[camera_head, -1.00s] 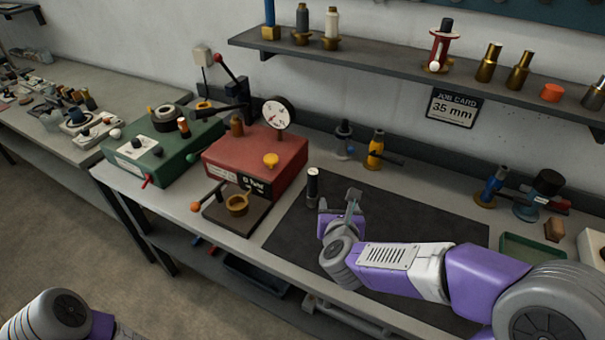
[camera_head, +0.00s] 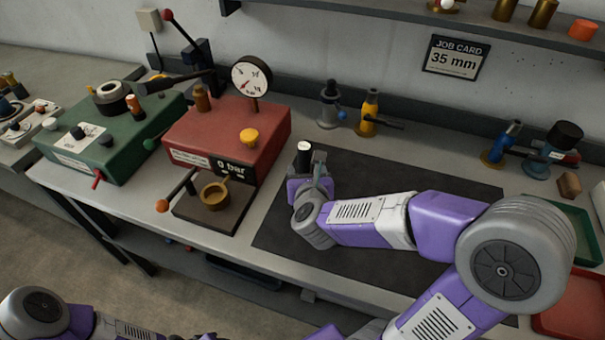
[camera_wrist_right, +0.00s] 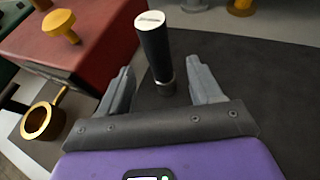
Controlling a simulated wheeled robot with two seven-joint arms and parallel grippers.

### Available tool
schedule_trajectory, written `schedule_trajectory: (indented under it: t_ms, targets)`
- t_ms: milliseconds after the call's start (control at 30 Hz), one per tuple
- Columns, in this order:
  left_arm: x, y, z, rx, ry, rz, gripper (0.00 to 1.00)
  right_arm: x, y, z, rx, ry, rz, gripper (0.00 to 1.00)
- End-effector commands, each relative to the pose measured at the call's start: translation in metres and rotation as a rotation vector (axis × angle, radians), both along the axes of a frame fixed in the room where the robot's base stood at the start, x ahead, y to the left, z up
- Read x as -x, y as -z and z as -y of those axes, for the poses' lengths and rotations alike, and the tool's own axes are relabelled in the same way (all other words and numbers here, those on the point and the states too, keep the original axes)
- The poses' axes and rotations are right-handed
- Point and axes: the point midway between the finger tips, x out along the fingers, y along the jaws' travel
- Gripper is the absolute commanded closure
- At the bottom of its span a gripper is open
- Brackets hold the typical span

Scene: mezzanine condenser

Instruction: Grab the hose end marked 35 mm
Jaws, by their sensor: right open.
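The hose end (camera_wrist_right: 154,48) is a black upright cylinder with a pale cap and a grey collar low down; the marking on the cap is too small to read. It stands at the left edge of the dark mat, and its top shows in the head view (camera_head: 304,147). My right gripper (camera_wrist_right: 160,68) is open, with one finger on each side of the hose end in the picture; I cannot tell whether they touch it. In the head view my right gripper (camera_head: 312,163) partly covers the hose end. My left gripper is out of view.
A red box (camera_head: 228,138) with a gauge reading 0 bar and a brass cup (camera_head: 214,195) in front stands left of the mat (camera_head: 430,178). A green box (camera_head: 115,140) stands farther left. The job card (camera_head: 456,58) reads 35 mm. The mat's back right is clear.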

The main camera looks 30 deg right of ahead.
Motion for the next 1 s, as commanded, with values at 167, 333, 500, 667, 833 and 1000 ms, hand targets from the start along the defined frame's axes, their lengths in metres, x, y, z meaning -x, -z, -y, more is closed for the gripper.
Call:
schedule_trajectory:
  t_ms: [167,333,500,667,833,1000]
  targets:
    - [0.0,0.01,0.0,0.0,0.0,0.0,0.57,-0.003,0.011,0.001,0.0,0.0,0.0,0.36]
    - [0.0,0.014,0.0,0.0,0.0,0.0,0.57,-0.018,0.017,0.009,0.0,0.001,-0.001,0.36]
    - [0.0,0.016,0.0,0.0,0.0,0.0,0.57,-0.038,0.022,0.017,0.0,0.002,-0.001,0.36]
    - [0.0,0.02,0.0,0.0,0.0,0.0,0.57,-0.058,0.029,0.027,-0.001,0.002,-0.001,0.36]
    - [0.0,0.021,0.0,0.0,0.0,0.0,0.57,-0.066,0.031,0.03,0.0,-0.001,0.001,0.36]
    - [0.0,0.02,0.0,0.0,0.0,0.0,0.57,-0.066,0.031,0.03,0.0,0.0,0.001,0.36]
